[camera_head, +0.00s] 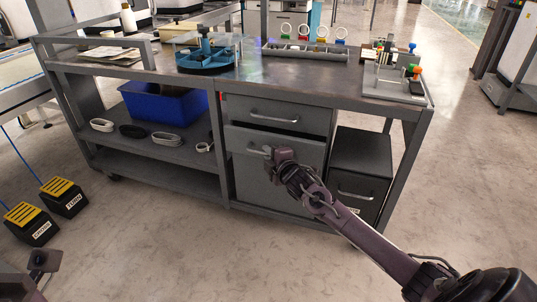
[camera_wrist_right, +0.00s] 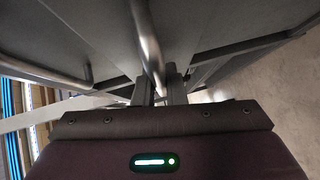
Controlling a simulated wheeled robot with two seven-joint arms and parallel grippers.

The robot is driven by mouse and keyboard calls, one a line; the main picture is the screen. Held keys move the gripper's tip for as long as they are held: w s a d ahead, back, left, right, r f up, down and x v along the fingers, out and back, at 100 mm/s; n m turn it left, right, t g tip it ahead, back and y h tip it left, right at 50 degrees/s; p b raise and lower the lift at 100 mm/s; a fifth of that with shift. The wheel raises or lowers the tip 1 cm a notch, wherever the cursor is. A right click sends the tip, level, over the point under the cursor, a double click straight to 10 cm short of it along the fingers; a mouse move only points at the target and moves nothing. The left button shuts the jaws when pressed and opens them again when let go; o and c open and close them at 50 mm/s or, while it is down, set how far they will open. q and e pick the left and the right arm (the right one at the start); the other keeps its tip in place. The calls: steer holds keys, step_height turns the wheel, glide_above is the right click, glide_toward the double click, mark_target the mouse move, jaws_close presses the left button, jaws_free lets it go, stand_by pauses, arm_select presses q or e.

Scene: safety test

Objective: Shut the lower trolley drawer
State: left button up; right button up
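The grey workbench trolley stands in the middle of the head view. Its lower drawer (camera_head: 275,183) has a deep grey front that seems to stand slightly out, with a dark gap above it. My right gripper (camera_head: 272,153) is at this drawer's handle (camera_head: 257,151), partly covering it. In the right wrist view, the handle bar (camera_wrist_right: 148,38) runs down between the two fingers of the right gripper (camera_wrist_right: 160,88), which look closed on it. The upper drawer (camera_head: 265,105) has its own bar handle. My left gripper (camera_head: 40,262) shows small at the lower left, its fingers unclear.
A separate grey cabinet (camera_head: 362,160) with a handle stands right of the drawers. A blue bin (camera_head: 175,108) and several coils sit on the shelf at left. The floor in front is clear.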

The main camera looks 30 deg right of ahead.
jaws_close()
steer(key=w+d+b, duration=0.1)
steer(key=w+d, duration=0.1)
steer(key=d, duration=0.1)
steer(key=shift+w+f, duration=0.1)
steer(key=shift+w, duration=0.2)
steer(key=shift+d, duration=0.2)
steer(key=shift+r, duration=0.25)
steer(key=o, duration=0.7)
jaws_free()
steer(key=shift+w+d, duration=0.1)
